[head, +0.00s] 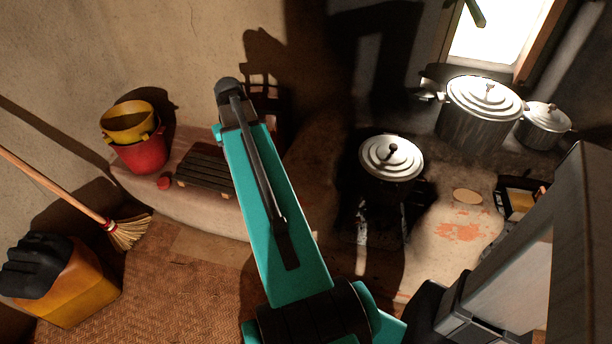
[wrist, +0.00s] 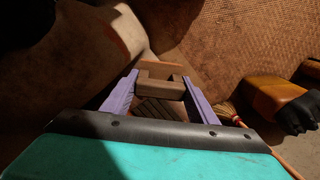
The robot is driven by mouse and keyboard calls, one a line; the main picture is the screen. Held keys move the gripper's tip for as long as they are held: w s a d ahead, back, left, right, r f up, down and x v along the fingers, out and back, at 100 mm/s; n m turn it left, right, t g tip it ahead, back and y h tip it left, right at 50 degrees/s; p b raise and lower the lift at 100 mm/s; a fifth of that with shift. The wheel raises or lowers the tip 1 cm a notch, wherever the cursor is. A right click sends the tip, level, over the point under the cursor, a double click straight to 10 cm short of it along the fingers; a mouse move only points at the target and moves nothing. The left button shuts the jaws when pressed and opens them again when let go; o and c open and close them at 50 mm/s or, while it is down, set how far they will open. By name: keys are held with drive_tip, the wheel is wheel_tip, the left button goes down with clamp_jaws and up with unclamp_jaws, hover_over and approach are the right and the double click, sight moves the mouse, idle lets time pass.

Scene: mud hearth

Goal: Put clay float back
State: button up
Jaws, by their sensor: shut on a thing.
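The clay float (wrist: 160,67) is a brown block with a notch in it, in the wrist view. My gripper (wrist: 161,78) has its two purple fingers on either side of it, shut on it. The float is over or beside the pale clay ledge (wrist: 85,60); its height above what is below cannot be told. A dark slatted piece (wrist: 158,108) shows just beneath it. In the head view my teal arm reaches toward the back wall; the gripper and float cannot be made out there.
The clay ledge (head: 190,217) carries a slatted rack (head: 205,173) and red and yellow buckets (head: 140,150). A broom (head: 127,232) and a yellow jerrycan (head: 75,292) with black gloves stand left.

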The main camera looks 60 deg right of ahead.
drive_tip(key=s+d+f+m+b, duration=0.2)
drive_tip(key=s+d+f+m, duration=0.2)
drive_tip(key=s+d, duration=0.3)
drive_tip(key=s+d+f+m+b, duration=0.3)
drive_tip(key=s+d+f, duration=0.4)
drive_tip(key=s, duration=0.9)
drive_tip(key=shift+s+f+m, duration=0.2)
drive_tip(key=shift+f+m, duration=0.05)
drive_tip(key=shift+m, duration=0.55)
drive_tip(key=shift+w+d, duration=0.1)
drive_tip(key=shift+d, duration=0.05)
drive_tip(key=w+d, duration=0.2)
drive_tip(key=w, duration=0.2)
drive_tip(key=w+d+f, duration=0.1)
drive_tip(key=w+d, duration=0.2)
drive_tip(key=w, duration=0.2)
drive_tip(key=w+d+b, duration=0.1)
drive_tip(key=w+d, duration=0.2)
drive_tip(key=w, duration=0.1)
drive_tip(key=shift+w+f, duration=0.25)
drive_tip(key=shift+w, duration=0.1)
drive_tip(key=shift+f, duration=1.75)
drive_tip(key=shift+f, duration=0.15)
